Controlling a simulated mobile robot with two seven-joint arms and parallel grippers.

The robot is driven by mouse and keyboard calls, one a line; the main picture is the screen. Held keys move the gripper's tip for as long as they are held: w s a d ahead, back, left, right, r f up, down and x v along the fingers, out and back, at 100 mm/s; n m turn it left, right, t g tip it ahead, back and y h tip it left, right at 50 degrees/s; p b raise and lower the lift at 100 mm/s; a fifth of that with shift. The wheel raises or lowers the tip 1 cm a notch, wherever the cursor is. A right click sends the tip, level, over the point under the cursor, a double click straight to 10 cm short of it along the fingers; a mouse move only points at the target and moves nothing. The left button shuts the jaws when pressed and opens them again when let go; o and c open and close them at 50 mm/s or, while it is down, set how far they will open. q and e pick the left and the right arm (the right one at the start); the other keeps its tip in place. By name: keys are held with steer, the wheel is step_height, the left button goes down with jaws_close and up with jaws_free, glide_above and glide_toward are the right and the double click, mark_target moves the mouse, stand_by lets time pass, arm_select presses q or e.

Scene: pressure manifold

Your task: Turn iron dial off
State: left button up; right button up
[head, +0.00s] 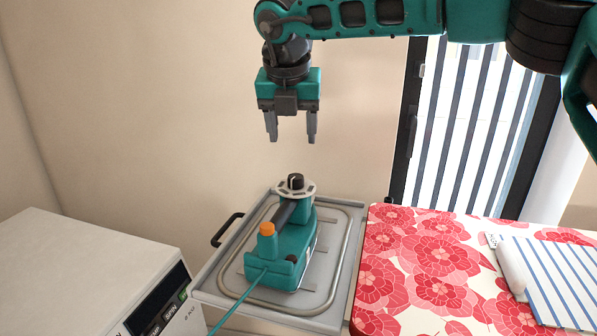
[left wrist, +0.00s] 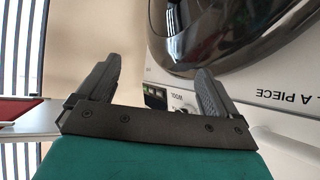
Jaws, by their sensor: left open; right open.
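A teal iron (head: 287,250) stands on a grey metal tray (head: 338,290) in the head view. Its dial (head: 295,183), a black knob on a pale ring, faces up at the iron's far end. An orange button (head: 266,229) sits near its front, and a teal cord runs off to the lower left. My right gripper (head: 291,138) hangs pointing down above the dial, open and empty, with a clear gap between. My left gripper (left wrist: 152,85) shows only in the left wrist view, open and empty, in front of a white appliance.
A white machine (head: 85,265) with a dark display stands at the lower left. A red flowered ironing board (head: 430,260) lies right of the tray, with a blue-striped cloth (head: 550,275) on it. A window with blinds is behind. The left wrist view shows a dark round door (left wrist: 230,30).

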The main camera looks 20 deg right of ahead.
mark_target(296, 176)
steer(key=x, duration=1.1)
steer(key=shift+w+f, duration=0.1)
steer(key=shift+f, duration=0.2)
steer(key=c, duration=1)
